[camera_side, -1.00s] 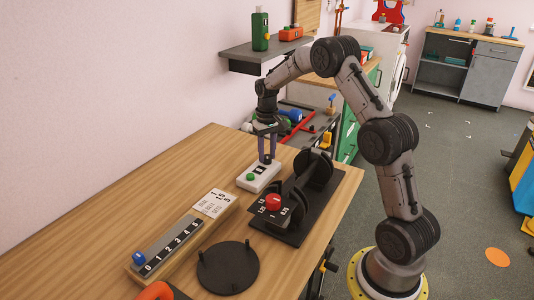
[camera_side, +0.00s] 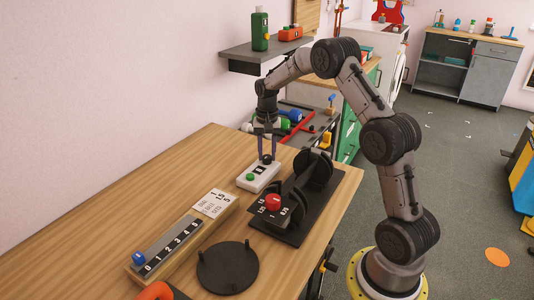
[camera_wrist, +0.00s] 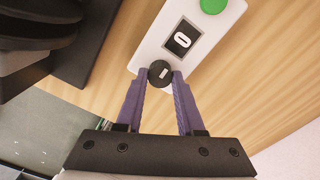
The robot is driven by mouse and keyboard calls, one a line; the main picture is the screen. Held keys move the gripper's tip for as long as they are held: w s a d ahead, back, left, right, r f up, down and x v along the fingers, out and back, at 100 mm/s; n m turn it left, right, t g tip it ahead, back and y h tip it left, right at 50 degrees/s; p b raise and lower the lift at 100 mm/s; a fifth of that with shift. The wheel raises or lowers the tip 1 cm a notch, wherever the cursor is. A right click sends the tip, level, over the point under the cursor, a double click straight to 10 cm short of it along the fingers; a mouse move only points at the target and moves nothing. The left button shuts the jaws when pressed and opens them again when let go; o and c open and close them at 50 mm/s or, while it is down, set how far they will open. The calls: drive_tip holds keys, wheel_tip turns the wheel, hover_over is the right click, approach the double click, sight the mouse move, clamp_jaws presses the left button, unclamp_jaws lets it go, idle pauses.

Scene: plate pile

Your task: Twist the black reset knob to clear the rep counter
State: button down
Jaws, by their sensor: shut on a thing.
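The rep counter is a white box (camera_side: 252,183) on the wooden table, with a green button (camera_side: 250,177) and a small dark display. In the wrist view the box (camera_wrist: 205,48) lies flat and its display (camera_wrist: 182,38) reads 0. The black reset knob (camera_wrist: 160,74) has a white mark on top and sits at the box's near end. My gripper (camera_side: 267,156) points down over that end. In the wrist view both purple fingertips are shut on the sides of the knob.
A black stand with discs (camera_side: 310,190) and a red knob (camera_side: 273,202) is close to the right of the counter. A numbered wooden rack (camera_side: 180,240) and a black round plate (camera_side: 228,267) lie nearer the front. Bare table is left of the counter.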

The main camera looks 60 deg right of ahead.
sight(267, 156)
drive_tip(key=shift+r, duration=0.1)
drive_tip(key=c, duration=0.5)
unclamp_jaws()
wheel_tip(267, 156, up, 14)
drive_tip(key=shift+f, duration=0.1)
idle(0.4)
